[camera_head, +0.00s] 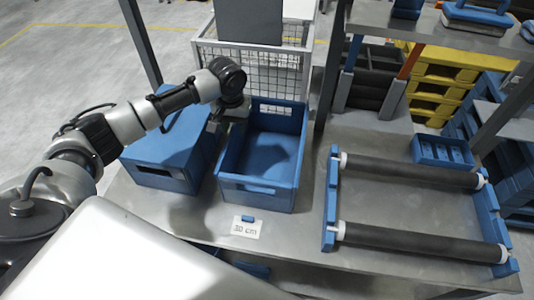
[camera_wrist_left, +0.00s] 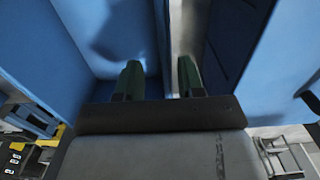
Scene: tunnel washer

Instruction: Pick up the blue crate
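The open blue crate (camera_head: 263,190) stands upright on the grey metal table, its inside empty. My left gripper (camera_head: 228,122) is at the crate's left wall, pointing down; its fingertips are hard to make out in the head view. In the left wrist view my two dark green fingers (camera_wrist_left: 160,80) are spread apart, on either side of the crate's wall (camera_wrist_left: 160,35). The crate's interior (camera_wrist_left: 110,35) is to the left of the wall. I cannot tell whether either finger touches the wall. My right gripper is not in view.
A second blue box (camera_head: 165,160) stands close on the left, with a narrow gap between. A wire basket (camera_head: 270,68) is behind. A roller frame (camera_head: 410,172) lies to the right. A "30 cm" card (camera_head: 246,229) lies in front on the table (camera_head: 190,222).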

